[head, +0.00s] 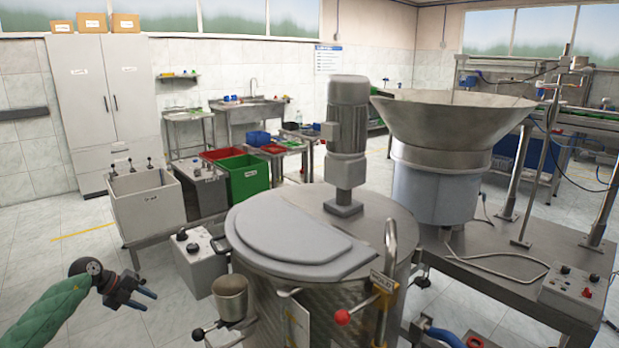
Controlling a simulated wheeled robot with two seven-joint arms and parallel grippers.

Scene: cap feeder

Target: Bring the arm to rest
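My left arm, in a green quilted sleeve, comes in at the lower left of the head view. Its gripper (147,298) hangs over the tiled floor, left of the steel tank. The two dark blue fingers are apart with nothing visible between them. The gripper touches nothing that I can see. I cannot make out my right gripper in this view.
A steel tank (300,285) with a grey lid and motor stands in the centre. A grey control box (203,262) and a small metal cup (231,297) are right of my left gripper. A large feeder bowl (450,120) stands at right. Floor at left is clear.

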